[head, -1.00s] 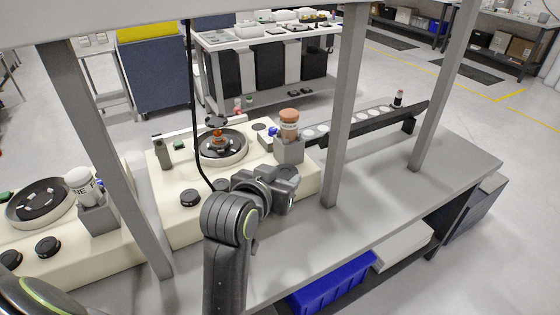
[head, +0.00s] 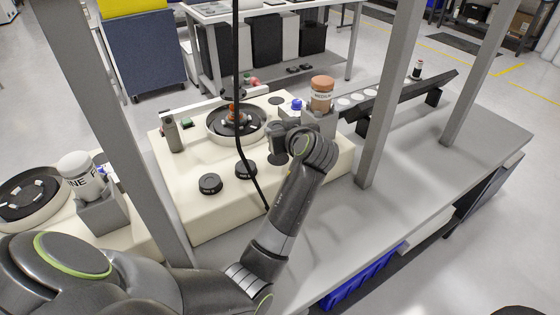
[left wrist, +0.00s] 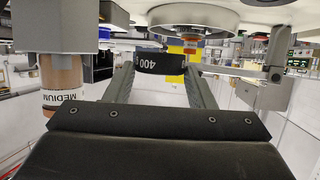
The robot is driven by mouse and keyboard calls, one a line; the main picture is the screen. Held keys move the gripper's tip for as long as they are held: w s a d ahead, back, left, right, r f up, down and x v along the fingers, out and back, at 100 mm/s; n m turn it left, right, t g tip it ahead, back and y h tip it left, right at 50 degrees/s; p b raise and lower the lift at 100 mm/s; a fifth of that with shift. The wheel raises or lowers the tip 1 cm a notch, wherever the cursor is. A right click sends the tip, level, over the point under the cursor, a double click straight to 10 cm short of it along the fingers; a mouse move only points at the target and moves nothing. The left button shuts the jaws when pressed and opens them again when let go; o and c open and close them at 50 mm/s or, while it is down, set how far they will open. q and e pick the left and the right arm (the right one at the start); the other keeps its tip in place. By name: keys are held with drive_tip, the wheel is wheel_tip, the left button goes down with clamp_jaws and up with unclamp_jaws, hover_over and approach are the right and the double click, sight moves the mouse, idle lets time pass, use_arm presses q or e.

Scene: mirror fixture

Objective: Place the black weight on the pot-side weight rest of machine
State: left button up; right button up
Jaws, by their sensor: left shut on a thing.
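In the left wrist view, which looks upside down, my left gripper (left wrist: 160,75) is shut on a black weight (left wrist: 160,62) marked 400 g, held between its two fingertips. A dark flat disc (head: 277,100) lies on the machine behind the gripper. I cannot tell whether it is the weight rest. My right gripper is not in view.
Two black round pieces (head: 210,184) sit on the machine's front. A jar with an orange-brown lid (head: 322,94) stands in a grey holder at its right. A black cable (head: 238,60) hangs in front of the pot. Grey posts (head: 390,100) rise from the bench.

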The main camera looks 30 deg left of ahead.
use_arm(q)
hover_over(282, 164)
wheel_tip(282, 164, down, 4)
drive_tip(key=shift+s+f, duration=0.1)
wheel_tip(282, 164, down, 3)
drive_tip(key=shift+f+p, duration=0.2)
drive_tip(key=shift+p, duration=0.15)
drive_tip(key=shift+f, duration=0.3)
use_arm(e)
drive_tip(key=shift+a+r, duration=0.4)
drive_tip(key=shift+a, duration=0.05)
use_arm(q)
drive_tip(key=o, duration=1.3)
drive_tip(key=shift+f, duration=0.1)
drive_tip(key=shift+c, duration=0.2)
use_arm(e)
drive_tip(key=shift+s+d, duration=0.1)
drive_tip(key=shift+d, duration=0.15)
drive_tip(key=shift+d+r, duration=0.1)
